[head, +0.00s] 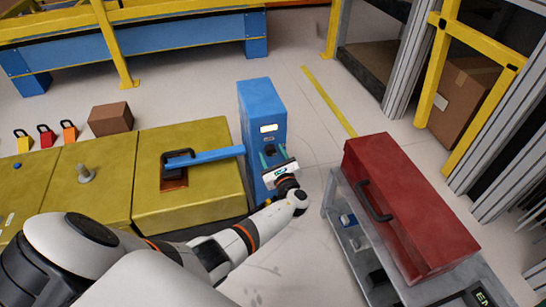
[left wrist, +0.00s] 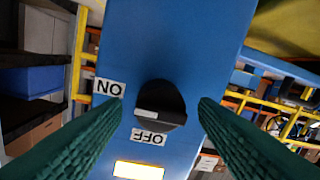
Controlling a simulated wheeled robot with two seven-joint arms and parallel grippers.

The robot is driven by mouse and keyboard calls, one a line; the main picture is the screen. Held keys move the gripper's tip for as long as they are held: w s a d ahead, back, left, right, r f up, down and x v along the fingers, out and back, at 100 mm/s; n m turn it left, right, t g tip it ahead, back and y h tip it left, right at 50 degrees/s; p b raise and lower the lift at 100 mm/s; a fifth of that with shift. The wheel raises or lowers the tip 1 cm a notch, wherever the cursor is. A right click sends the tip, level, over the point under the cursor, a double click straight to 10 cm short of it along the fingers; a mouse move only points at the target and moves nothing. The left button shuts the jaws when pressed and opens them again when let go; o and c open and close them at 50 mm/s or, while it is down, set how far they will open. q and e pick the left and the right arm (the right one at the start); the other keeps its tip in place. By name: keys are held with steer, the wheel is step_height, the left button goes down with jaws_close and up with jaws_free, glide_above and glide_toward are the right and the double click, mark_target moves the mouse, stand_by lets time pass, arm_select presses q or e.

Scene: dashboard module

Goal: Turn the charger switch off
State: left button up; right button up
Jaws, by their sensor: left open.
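The charger is a tall blue box (head: 258,100) standing in the middle of the head view. Its switch is a round black knob (left wrist: 160,100) on the blue face in the left wrist view. An ON label (left wrist: 109,88) is at the knob's upper left and an OFF label (left wrist: 149,137) just below it; both read upside down. My left gripper (head: 273,152) is open in front of the charger face. Its green fingers lie on either side of the knob, with gaps visible. My right gripper is not in view.
A lit panel (left wrist: 138,171) is on the charger face. A yellow cabinet (head: 205,140) with a blue-handled lever stands left of the charger. A red toolbox (head: 410,205) sits on a grey cart (head: 335,215) at the right. Bare floor lies between charger and cart.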

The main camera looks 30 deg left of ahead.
arm_select(q)
steer(key=c, duration=1)
steer(key=shift+o, duration=0.2)
